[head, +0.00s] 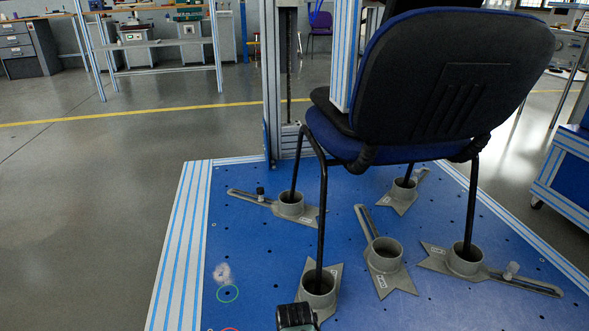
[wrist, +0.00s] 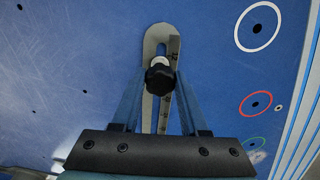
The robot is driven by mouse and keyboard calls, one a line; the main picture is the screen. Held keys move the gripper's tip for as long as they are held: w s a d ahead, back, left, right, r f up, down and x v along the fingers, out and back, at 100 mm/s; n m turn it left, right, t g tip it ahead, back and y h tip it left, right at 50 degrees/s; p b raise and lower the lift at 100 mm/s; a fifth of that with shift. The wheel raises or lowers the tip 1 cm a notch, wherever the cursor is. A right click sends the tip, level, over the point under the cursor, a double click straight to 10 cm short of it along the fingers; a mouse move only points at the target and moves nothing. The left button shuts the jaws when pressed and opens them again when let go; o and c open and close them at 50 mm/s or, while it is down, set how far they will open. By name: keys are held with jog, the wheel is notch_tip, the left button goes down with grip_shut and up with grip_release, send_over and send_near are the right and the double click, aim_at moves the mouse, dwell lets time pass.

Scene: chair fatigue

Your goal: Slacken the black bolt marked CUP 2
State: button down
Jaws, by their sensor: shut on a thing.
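A black bolt (wrist: 159,80) with a knobbed head and a pale collar sits in the slotted grey arm (wrist: 150,42) of a cup base, in the wrist view. My gripper (wrist: 160,85) is shut on this bolt, one finger on each side of its head. No CUP 2 label is readable on this part. In the head view, a dark part of my arm covers the near end of the front cup (head: 318,287), which holds a chair leg. The bolt and fingertips do not show there.
A blue chair (head: 440,85) stands with its legs in grey cups on a blue plate (head: 250,245). The left cup (head: 290,204) has another black bolt (head: 260,192); the right cup's bolt (head: 511,270) is grey. An empty cup (head: 385,255) stands mid-plate. The plate's left is clear.

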jog(key=n, duration=0.3)
jog(key=n, duration=0.4)
jog(key=shift+c, duration=2.2)
grip_release()
jog(key=m, duration=0.2)
jog(key=shift+m+p, duration=0.3)
jog(key=shift+m, duration=0.6)
